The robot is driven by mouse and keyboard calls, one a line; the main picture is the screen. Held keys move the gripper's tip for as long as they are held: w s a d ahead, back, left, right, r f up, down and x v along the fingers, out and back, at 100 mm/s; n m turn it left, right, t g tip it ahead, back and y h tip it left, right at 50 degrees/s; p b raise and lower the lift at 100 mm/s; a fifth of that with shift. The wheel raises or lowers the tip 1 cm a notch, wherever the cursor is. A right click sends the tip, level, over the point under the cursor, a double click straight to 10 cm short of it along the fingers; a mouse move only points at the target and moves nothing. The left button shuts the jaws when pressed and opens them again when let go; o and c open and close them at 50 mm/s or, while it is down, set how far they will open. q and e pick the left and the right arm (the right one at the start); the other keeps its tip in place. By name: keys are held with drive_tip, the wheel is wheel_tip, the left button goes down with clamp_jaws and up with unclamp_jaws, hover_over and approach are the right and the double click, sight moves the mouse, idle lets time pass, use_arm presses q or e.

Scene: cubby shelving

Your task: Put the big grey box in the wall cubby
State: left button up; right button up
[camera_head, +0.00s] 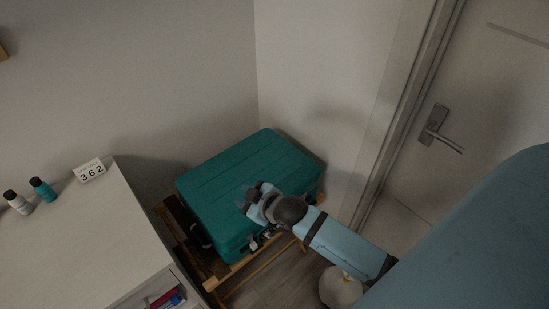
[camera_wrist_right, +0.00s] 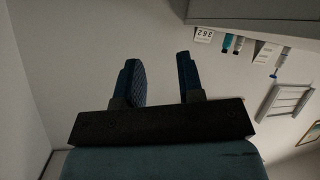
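No big grey box and no wall cubby can be made out in either view. The large box-like thing that shows is a teal hard case (camera_head: 235,170), lying flat on a wooden rack (camera_head: 215,283) in the corner. My right gripper (camera_head: 246,199) is above the case's near right part in the head view; whether it touches is unclear. In the right wrist view its two fingers (camera_wrist_right: 162,78) stand apart with nothing between them. My left gripper is in neither view.
A white cabinet (camera_head: 75,240) stands at left, with two small bottles (camera_head: 42,189) and a number block (camera_head: 89,170) reading 362 on top. Its drawer holds coloured items. A door with a metal handle (camera_head: 437,130) is at right. Walls close in behind the case.

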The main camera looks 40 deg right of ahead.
drive_tip(key=s+a+f+m, duration=0.1)
drive_tip(key=s+f+m, duration=0.1)
drive_tip(key=s+f, duration=0.3)
drive_tip(key=s+a+f+m+g, duration=0.1)
drive_tip(key=s+f, duration=0.4)
drive_tip(key=s, duration=0.7)
drive_tip(key=shift+s+a+m, duration=0.15)
drive_tip(key=shift+a+m, duration=0.35)
drive_tip(key=shift+a, duration=0.2)
drive_tip(key=shift+r, duration=0.1)
drive_tip(key=r+p, duration=0.6)
drive_tip(key=shift+d, duration=0.2)
